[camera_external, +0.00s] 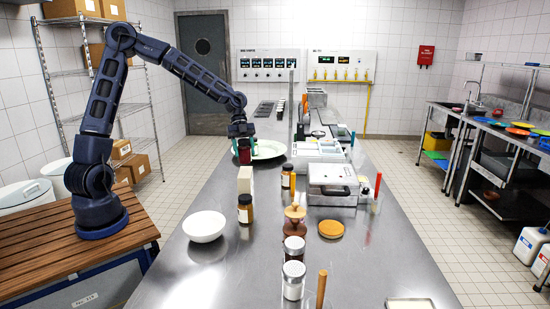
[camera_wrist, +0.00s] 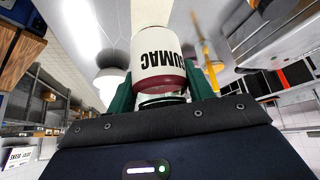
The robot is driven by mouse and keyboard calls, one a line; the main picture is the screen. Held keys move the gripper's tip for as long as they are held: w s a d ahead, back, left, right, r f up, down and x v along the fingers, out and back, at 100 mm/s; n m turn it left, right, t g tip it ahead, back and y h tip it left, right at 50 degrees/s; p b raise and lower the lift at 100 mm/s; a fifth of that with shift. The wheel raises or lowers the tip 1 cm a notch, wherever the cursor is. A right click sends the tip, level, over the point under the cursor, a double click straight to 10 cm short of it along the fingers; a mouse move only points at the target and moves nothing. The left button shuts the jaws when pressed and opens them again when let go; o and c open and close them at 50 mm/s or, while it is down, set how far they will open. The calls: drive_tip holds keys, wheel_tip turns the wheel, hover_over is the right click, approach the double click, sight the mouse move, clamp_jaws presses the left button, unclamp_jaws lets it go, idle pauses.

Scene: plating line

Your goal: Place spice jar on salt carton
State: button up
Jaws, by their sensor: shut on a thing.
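My gripper (camera_external: 243,141) is shut on a spice jar with dark red contents. In the camera_external view the jar (camera_external: 245,153) hangs upright below my green fingers, just above and behind the carton. In the camera_wrist view my gripper (camera_wrist: 165,92) holds the jar (camera_wrist: 160,55) between its fingers, and the white label reads SUMAC. A plain cream-white carton (camera_external: 245,180), likely the salt carton, stands upright on the steel table. Nothing rests on its top. Whether the jar is directly over the carton I cannot tell.
A brown jar (camera_external: 245,209) stands right in front of the carton, and another jar (camera_external: 287,177) stands to its right. A white bowl (camera_external: 204,226) is at front left. A pale plate (camera_external: 268,149) lies behind. A boxy appliance (camera_external: 333,180) stands further right.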

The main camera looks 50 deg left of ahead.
sight(245, 159)
drive_tip(key=shift+f, duration=2.1)
drive_tip(key=o, duration=1.1)
drive_tip(key=shift+f, duration=0.1)
drive_tip(key=shift+o, duration=0.2)
